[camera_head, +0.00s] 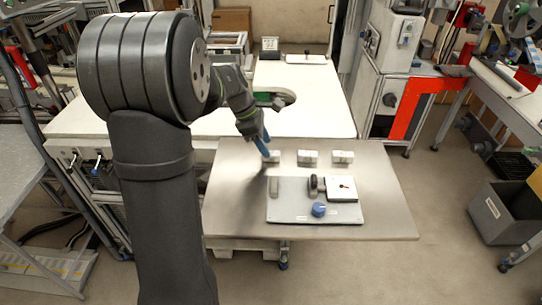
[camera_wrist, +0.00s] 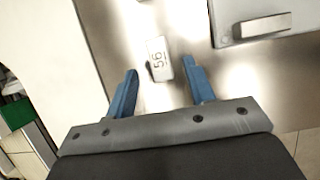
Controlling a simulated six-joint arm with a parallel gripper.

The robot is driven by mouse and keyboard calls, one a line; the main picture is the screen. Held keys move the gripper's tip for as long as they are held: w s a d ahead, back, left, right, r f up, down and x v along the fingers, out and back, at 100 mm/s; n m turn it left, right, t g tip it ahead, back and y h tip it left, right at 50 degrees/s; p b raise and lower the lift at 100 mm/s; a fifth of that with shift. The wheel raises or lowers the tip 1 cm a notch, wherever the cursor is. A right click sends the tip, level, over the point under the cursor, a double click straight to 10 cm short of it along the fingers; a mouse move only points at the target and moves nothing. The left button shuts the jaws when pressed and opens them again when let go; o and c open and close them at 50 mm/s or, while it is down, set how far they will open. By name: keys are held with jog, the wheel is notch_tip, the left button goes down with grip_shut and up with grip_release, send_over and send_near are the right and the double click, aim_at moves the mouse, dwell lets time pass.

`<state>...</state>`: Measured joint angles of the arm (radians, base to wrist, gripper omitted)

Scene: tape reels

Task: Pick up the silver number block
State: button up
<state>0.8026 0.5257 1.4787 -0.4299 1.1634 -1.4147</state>
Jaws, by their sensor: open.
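In that view the block appears between and just beyond the fingertips, with no clear contact. In the head view, the gripper (camera_head: 264,150) points down at the left end of a row of three pale blocks. The left block (camera_head: 274,157) is close to the fingertips; the middle block (camera_head: 307,156) and right block (camera_head: 342,157) stand clear.
A grey plate (camera_head: 290,213) lies nearer on the table (camera_head: 385,215). It carries a bar-shaped piece (camera_head: 274,186), a dark upright part (camera_head: 314,185), a white square piece (camera_head: 342,189) and a blue knob (camera_head: 319,209). The table's right side is bare.

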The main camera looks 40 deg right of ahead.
aim_at(271, 152)
jog(key=x, duration=0.3)
jog(key=shift+d+f, duration=0.1)
jog(key=shift+f, duration=0.05)
jog(key=shift+c, duration=0.4)
grip_shut()
